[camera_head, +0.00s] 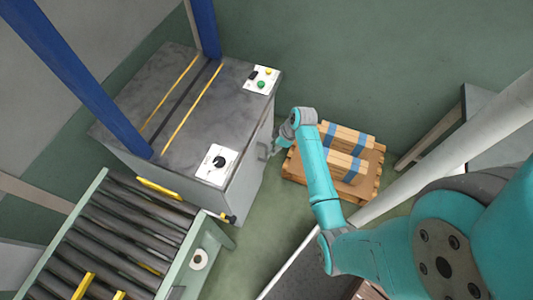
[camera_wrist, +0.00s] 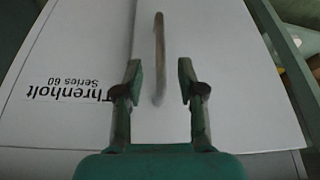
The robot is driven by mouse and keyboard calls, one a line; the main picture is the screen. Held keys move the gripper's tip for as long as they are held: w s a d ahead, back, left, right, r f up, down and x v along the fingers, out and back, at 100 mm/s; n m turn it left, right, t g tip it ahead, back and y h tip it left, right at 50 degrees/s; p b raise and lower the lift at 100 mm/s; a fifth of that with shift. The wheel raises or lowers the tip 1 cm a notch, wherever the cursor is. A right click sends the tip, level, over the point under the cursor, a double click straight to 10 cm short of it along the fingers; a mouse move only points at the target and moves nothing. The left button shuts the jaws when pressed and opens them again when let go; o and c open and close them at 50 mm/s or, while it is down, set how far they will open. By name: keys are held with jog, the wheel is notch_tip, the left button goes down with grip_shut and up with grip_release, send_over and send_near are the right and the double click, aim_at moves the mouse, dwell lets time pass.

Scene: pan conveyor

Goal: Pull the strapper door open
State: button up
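The strapper (camera_head: 190,100) is a grey box with a dark worktop at the upper left of the head view. Its pale side panel, the door (camera_wrist: 230,100), fills much of the wrist view and looks closed. A slim, dark bar handle (camera_wrist: 159,35) stands on it. My gripper (camera_wrist: 160,75) is open, with one finger on each side of the handle's line. The handle's near end lies between the fingertips; I cannot tell whether they touch it. In the head view my gripper (camera_head: 281,141) is beside the strapper's right side, partly hidden by my arm.
A roller conveyor (camera_head: 125,235) stands in front of the strapper at the lower left. A wooden pallet with bundled boards (camera_head: 345,150) lies on the floor right of the strapper. Blue posts (camera_head: 75,75) rise from the strapper. Some green floor is clear between strapper and pallet.

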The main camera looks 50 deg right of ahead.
aim_at(266, 154)
jog(key=x, duration=0.8)
jog(key=shift+w+f, duration=0.1)
grip_shut()
